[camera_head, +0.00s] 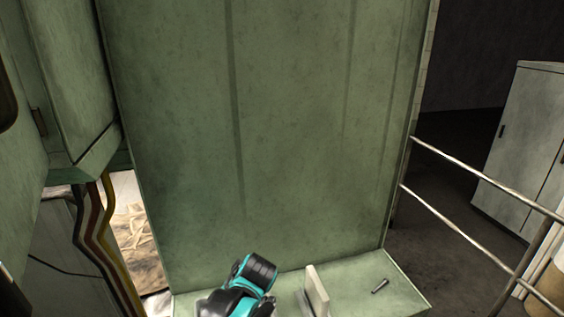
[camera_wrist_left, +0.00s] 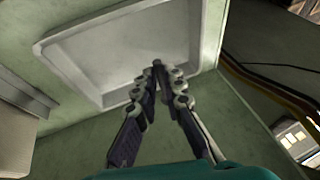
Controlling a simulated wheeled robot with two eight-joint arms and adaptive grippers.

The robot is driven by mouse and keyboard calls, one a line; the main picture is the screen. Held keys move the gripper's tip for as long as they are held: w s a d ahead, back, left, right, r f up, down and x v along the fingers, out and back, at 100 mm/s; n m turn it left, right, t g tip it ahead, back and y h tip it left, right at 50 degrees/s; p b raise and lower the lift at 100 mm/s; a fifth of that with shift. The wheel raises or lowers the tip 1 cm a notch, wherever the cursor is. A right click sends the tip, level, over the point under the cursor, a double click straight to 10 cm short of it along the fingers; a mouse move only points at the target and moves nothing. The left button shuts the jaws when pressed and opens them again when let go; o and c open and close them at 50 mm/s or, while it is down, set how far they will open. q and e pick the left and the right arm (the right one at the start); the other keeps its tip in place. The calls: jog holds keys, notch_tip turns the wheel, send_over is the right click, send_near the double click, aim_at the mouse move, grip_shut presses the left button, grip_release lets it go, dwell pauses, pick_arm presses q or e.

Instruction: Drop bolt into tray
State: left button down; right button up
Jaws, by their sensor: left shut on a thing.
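My left gripper (camera_wrist_left: 160,82) is shut, with its fingertips together in the left wrist view. A small dark end of a bolt (camera_wrist_left: 157,63) shows between the tips; most of it is hidden by the fingers. A pale, shallow tray (camera_wrist_left: 96,94) with a raised rim lies behind and beyond the fingertips, and the gripper appears above its near edge. Whether anything touches the tray I cannot tell. In the head view, another bolt (camera_head: 380,286) lies on the green ledge. My left arm shows at the bottom there, its fingers hidden. My right gripper is not in view.
A pale upright plate (camera_head: 317,291) stands on the green ledge (camera_head: 408,297), left of the loose bolt. A large green machine panel (camera_head: 290,130) rises behind. Cables (camera_head: 92,235) hang at left. Metal railings (camera_head: 470,172) and a grey cabinet (camera_head: 525,150) are at right.

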pick_arm(q)
jog(key=shift+s+d+r, duration=0.1)
jog(key=c, duration=1.5)
grip_release()
jog(key=shift+c, duration=0.2)
jog(key=v, duration=1.2)
